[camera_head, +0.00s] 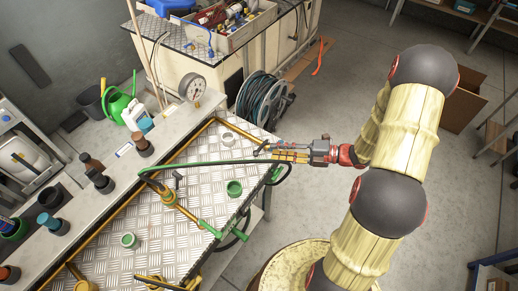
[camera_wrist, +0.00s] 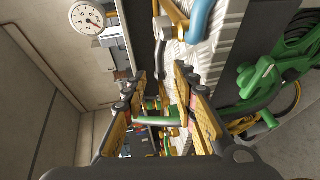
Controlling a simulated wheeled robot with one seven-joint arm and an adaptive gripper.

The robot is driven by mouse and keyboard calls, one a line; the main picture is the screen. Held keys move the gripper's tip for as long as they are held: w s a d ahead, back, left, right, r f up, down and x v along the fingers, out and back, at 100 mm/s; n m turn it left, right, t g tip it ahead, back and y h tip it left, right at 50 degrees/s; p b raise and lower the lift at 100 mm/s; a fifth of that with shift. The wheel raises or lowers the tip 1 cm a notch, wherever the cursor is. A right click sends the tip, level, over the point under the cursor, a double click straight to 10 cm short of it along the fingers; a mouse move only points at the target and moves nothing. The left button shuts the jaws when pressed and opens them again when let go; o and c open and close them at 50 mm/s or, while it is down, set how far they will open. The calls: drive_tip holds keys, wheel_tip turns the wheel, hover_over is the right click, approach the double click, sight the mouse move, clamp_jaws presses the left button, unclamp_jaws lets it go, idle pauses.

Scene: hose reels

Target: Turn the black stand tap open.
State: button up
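No tap stands out clearly as the black stand tap. A small black fitting (camera_head: 102,181) stands on the grey ledge behind the metal bench top, too small to make out. A brass pipe with a tap (camera_head: 168,194) and a grey lever (camera_head: 178,176) lies across the bench top. My gripper (camera_head: 259,151) is over the bench's right edge, apart from these. In the wrist view its two yellow-padded fingers (camera_wrist: 164,97) are spread. A green hose (camera_head: 205,163) runs toward the gripper; I cannot tell whether it touches the fingers.
Green fittings (camera_head: 213,230) sit at the bench's front edge. A green cup (camera_head: 234,188) stands on the bench. A pressure gauge (camera_head: 193,87) rises behind it. A hose reel (camera_head: 264,101) is on the floor beyond. Open floor lies to the right.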

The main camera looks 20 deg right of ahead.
sight(259, 149)
drive_tip(key=b+x, duration=0.1)
drive_tip(key=x, duration=0.6)
drive_tip(key=shift+w+a+b, duration=0.1)
drive_tip(key=shift+a+b, duration=0.2)
drive_tip(key=shift+c, duration=0.3)
clamp_jaws()
